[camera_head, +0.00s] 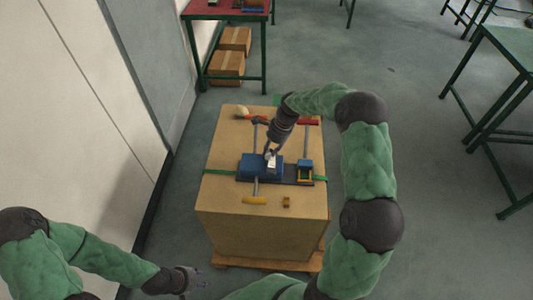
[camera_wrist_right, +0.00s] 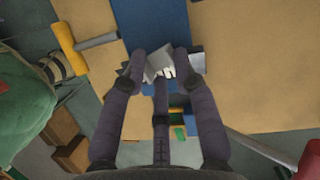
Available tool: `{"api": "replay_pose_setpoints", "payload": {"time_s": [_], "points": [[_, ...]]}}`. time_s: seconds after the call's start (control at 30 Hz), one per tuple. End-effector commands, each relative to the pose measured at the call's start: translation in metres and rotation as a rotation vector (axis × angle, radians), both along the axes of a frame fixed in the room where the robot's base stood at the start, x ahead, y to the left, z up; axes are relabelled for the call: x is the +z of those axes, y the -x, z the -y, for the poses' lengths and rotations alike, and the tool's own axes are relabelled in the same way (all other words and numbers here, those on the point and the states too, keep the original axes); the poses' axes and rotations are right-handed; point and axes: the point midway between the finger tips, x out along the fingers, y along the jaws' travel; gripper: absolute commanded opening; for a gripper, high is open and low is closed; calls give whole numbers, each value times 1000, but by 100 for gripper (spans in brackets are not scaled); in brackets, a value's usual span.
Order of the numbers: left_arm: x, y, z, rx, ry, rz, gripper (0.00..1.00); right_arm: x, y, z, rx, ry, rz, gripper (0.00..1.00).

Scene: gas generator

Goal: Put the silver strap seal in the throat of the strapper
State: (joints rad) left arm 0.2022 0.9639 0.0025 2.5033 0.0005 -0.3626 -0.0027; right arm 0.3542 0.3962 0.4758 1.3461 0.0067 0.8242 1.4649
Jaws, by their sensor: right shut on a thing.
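The blue strapper (camera_head: 247,165) lies on top of a large cardboard box, with a yellow-handled lever (camera_head: 255,200) at its near side. My right gripper (camera_head: 270,153) is over the strapper's blue body, pointing down. It is shut on the silver strap seal (camera_head: 271,162), a small bright folded metal piece. In the right wrist view the seal (camera_wrist_right: 164,66) sits between the fingertips (camera_wrist_right: 157,72), tilted, with blue metal behind it. I cannot tell whether it touches the strapper, and I cannot make out the throat. My left gripper (camera_head: 190,280) is low at the left, away from the box.
A green strap (camera_head: 220,172) runs across the cardboard box (camera_head: 262,235). A second blue part with yellow (camera_head: 305,172) is at the strapper's right. Tools with red handles (camera_head: 308,122) lie at the back of the box top.

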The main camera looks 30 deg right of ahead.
Motion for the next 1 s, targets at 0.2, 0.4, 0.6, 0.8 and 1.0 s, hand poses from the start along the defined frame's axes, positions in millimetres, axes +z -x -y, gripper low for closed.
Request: {"api": "replay_pose_setpoints", "payload": {"time_s": [0.2,0.4,0.6,0.8,1.0], "points": [[-3,0,0,0,0,0,40,2,-17,47,-437,14,-5,3],[-3,0,0,0,0,0,40,4,-23,71,-648,20,-10,3],[-6,0,0,0,0,0,40,-4,-24,77,-706,20,-16,3],[-14,0,0,1,0,0,40,-36,-24,77,-707,20,-17,3],[-18,0,0,1,0,0,40,-52,-24,77,-705,20,-15,3]]}}
